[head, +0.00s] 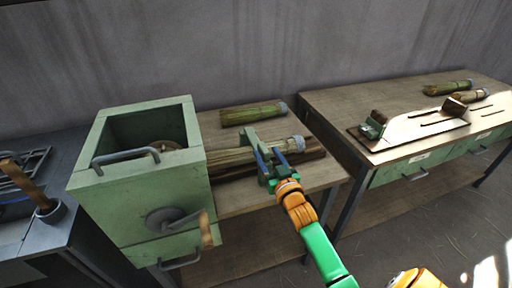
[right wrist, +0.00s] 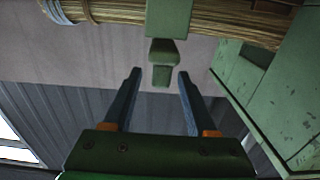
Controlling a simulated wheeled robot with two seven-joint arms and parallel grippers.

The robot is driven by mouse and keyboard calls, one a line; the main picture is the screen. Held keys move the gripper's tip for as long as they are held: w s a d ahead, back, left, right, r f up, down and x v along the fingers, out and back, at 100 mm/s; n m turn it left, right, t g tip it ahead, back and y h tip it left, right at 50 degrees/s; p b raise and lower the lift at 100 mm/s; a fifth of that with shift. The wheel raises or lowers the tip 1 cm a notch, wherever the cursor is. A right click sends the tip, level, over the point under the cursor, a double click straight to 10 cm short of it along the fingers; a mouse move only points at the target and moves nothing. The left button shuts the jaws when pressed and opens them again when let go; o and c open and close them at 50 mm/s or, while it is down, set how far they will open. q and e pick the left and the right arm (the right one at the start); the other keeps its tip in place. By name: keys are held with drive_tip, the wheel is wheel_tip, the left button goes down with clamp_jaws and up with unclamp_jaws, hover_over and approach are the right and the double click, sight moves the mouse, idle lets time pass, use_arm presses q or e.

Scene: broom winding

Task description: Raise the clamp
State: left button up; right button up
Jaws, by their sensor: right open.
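The green clamp (head: 251,138) sits across the bundle of broom straw (head: 232,158) beside the green winding machine (head: 140,185). In the right wrist view the clamp (right wrist: 168,18) crosses the straw (right wrist: 225,15), and its small green handle (right wrist: 162,58) points toward my gripper. My right gripper (head: 268,154) is at the clamp. In the wrist view its two blue fingers (right wrist: 156,75) are apart, with the handle just beyond and between their tips. I cannot see contact. My left gripper is not in view.
The machine has a crank (head: 175,219) at its front. Another straw bundle (head: 253,114) lies behind on the wooden table (head: 232,203). A second table (head: 328,104) at right holds a metal plate (head: 415,128) and bundles. A dark bench (head: 45,235) stands at left.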

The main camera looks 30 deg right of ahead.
sight(264, 147)
drive_tip(key=x, duration=0.3)
drive_tip(key=shift+r, duration=0.1)
drive_tip(key=shift+w, duration=0.2)
drive_tip(key=shift+s, duration=0.1)
clamp_jaws()
idle(1.1)
